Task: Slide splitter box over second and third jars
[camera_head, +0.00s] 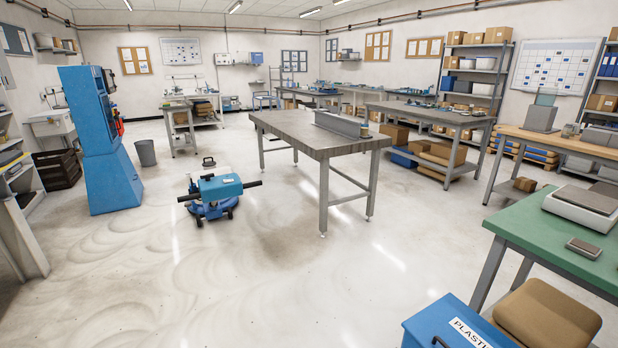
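Neither of my grippers shows in the head view. On the grey metal table (290,127) in the middle of the room lies a long, low grey box-like piece (338,124). A small jar-like object (365,130) stands by its right end. On the wooden bench at the right, a grey box-like item (540,118) stands with small jar-like objects (568,130) beside it. These things are too small and far to tell which is the splitter box or which jars are the second and third.
A blue wheeled machine (217,188) with black handles stands on the floor left of the grey table. A tall blue cabinet (97,140) is at the left. A green table (560,237) and a blue bin (440,325) are near at right. The front-middle floor is clear.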

